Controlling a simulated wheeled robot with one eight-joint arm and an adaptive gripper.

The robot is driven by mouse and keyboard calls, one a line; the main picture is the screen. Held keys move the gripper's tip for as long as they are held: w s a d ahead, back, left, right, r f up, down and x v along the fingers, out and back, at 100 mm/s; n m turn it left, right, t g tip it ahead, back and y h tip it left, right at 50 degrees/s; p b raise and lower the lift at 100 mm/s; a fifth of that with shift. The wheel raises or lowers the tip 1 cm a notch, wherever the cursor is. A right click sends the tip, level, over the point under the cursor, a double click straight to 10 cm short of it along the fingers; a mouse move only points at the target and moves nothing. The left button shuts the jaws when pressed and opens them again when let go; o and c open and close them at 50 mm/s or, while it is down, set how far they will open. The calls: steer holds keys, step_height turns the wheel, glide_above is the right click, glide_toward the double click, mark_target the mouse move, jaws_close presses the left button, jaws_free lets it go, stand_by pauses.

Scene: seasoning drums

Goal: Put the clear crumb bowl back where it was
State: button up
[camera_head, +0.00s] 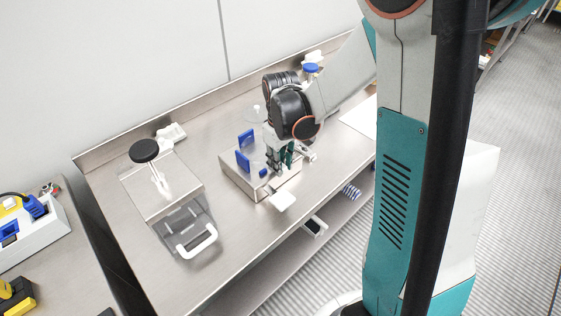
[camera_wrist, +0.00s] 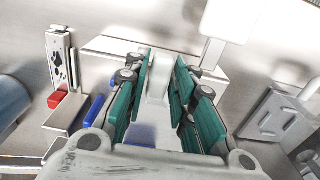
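A clear, see-through vessel (camera_head: 256,155) shows faintly among blue brackets on a low steel box (camera_head: 242,183); its outline is hard to read, and I cannot be sure it is the crumb bowl. My gripper (camera_head: 279,160) points down over the right part of this box. In the wrist view my gripper's teal fingers (camera_wrist: 165,70) stand on both sides of a white upright piece (camera_wrist: 157,78), with a narrow gap. I cannot tell whether they press on it. A see-through grey tray (camera_head: 178,228) with a white handle lies to the left of the box.
A white paddle (camera_head: 283,200) sticks out from the box's front; it also shows in the wrist view (camera_wrist: 228,18). A black round knob (camera_head: 144,150) stands above a flat plate at left. A blue-capped bottle (camera_head: 310,69) is at the back.

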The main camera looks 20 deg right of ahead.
steer(key=shift+o, duration=0.3)
step_height(320, 180, up, 13)
steer(key=p, duration=0.4)
steer(key=s+a+r+m+t, duration=0.1)
steer(key=s+a+r+t, duration=0.1)
steer(key=s, duration=0.5)
steer(key=s+a+r+m+t, duration=0.2)
steer(key=s+r+t, duration=0.3)
steer(key=s, duration=0.3)
steer(key=shift+s+a+r+m, duration=0.2)
steer(key=shift+a+r+m, duration=0.1)
steer(key=shift+a+r, duration=0.5)
steer(key=shift+f, duration=0.1)
step_height(320, 180, down, 4)
steer(key=b, duration=0.4)
steer(key=shift+f, duration=0.1)
